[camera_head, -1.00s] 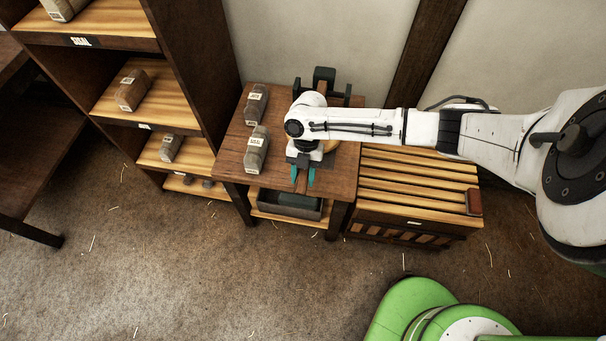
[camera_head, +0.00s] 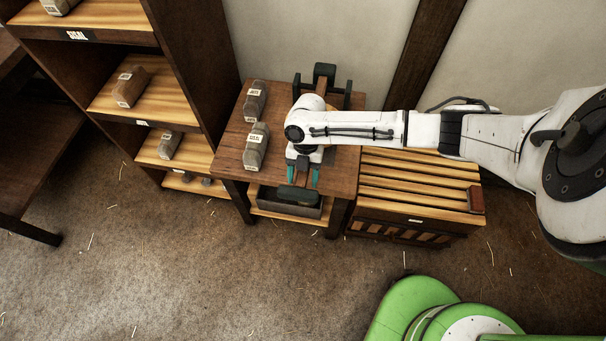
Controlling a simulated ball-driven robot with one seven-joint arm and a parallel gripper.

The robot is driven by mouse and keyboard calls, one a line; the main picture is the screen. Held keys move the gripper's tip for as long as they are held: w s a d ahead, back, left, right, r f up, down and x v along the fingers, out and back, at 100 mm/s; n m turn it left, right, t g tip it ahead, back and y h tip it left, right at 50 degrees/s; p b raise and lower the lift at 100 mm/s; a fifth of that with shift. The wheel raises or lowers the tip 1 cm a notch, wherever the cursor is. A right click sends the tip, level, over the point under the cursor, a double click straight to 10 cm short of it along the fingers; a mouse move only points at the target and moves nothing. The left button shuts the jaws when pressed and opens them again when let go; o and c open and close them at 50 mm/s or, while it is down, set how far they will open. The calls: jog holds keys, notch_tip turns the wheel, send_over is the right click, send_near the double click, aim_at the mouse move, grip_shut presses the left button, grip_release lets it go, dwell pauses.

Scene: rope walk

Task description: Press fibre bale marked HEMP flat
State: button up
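My gripper (camera_head: 303,176) is over the front edge of the small wooden table, pointing down, with its teal fingers spread apart. A dark green bar (camera_head: 297,195) shows just below the fingers, above the bin; I see no clear grip on it. A press-like fixture (camera_head: 325,74) with dark uprights and a wooden beam (camera_head: 312,102) stands at the back of the table. My arm covers the middle of it. I cannot make out a bale marked HEMP; any bale in the press is hidden by my arm.
Two labelled bales, one at the back (camera_head: 255,101) and one in front (camera_head: 256,147), lie on the table's left. A grey bin (camera_head: 290,208) sits on its lower shelf. A slatted crate (camera_head: 420,185) stands right, a bale shelf (camera_head: 130,105) left. The front floor is open.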

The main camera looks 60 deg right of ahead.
jog(key=v, duration=1.1)
jog(key=shift+b, duration=0.4)
